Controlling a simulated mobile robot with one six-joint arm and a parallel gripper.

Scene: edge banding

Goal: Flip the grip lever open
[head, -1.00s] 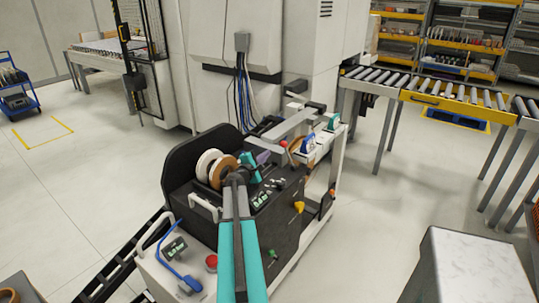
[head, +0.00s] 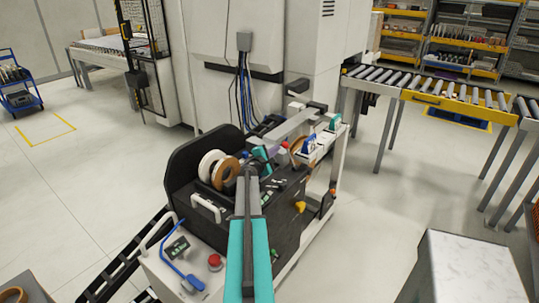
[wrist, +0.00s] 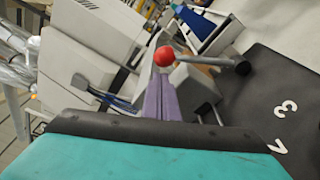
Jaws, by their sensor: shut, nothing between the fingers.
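The grip lever (wrist: 205,61) is a grey rod with a red ball knob (wrist: 164,57) at one end and a dark hub at the other. The red knob also shows small in the head view (head: 284,145), on top of the black machine. My gripper (wrist: 159,82) has purple fingers, shut together and empty. Its fingertips lie just below the red knob in the wrist picture; I cannot tell whether they touch it. In the head view my gripper (head: 271,148) is close to the knob, its lower part partly hidden behind my arm.
The black edge-banding machine (head: 284,215) carries a white roll (head: 207,163) and a brown roll (head: 231,160), with a red stop button (head: 214,260) at its front. A grey bar (head: 290,126) crosses above its far end. A roller conveyor (head: 440,95) stands at right. The floor between is clear.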

